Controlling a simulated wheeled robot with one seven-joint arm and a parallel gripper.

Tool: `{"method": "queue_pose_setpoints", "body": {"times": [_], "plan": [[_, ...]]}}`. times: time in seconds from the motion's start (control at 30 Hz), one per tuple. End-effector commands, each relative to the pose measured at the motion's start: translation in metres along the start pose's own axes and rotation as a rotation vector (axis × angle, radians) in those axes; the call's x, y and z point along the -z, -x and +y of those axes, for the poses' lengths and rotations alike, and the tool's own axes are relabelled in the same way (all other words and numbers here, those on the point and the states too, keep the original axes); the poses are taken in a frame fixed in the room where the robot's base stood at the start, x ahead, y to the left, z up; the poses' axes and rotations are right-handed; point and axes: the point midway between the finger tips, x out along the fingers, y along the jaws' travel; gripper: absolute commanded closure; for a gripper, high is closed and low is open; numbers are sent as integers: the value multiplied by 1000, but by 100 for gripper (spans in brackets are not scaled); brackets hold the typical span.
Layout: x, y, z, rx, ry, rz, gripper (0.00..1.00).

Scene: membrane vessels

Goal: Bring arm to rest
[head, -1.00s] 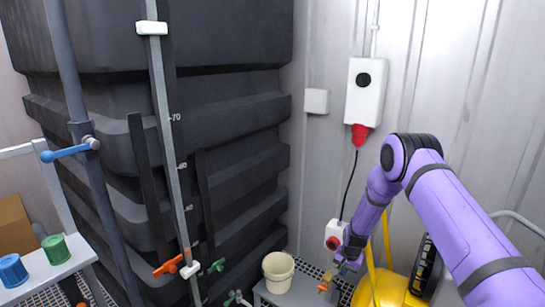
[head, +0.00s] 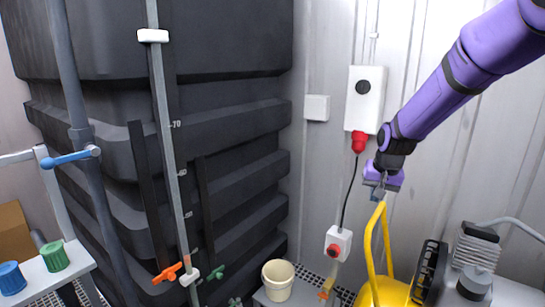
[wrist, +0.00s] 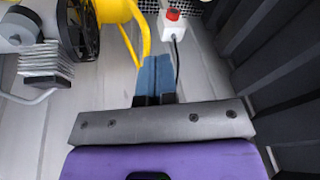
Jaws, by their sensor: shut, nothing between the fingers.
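My gripper (head: 377,195) is at the end of my purple arm, raised in front of the ribbed wall at the right of the head view. It points down and hangs just above the yellow handle (head: 370,245). In the wrist view its two blue fingers (wrist: 155,77) lie side by side, closed with nothing between them. Whether the fingertips touch the yellow handle in the head view cannot be told; in the wrist view they are apart from the yellow frame.
A white box with a red plug (head: 359,142) is on the wall beside my gripper. A switch box with a red button (head: 337,244) hangs lower. The yellow compressor (head: 392,291), a beige bucket (head: 278,281) and the dark tank (head: 235,140) stand around.

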Motion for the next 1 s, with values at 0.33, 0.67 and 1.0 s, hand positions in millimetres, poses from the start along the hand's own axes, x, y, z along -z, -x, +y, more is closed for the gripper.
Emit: {"method": "queue_pose_setpoints", "body": {"times": [0.33, 0.67, 1.0], "plan": [[-64, 116, 18, 4, 89, 65, 100], [-144, 193, 44, -1, 169, 122, 100], [-236, 237, 74, -12, 248, 181, 100]]}}
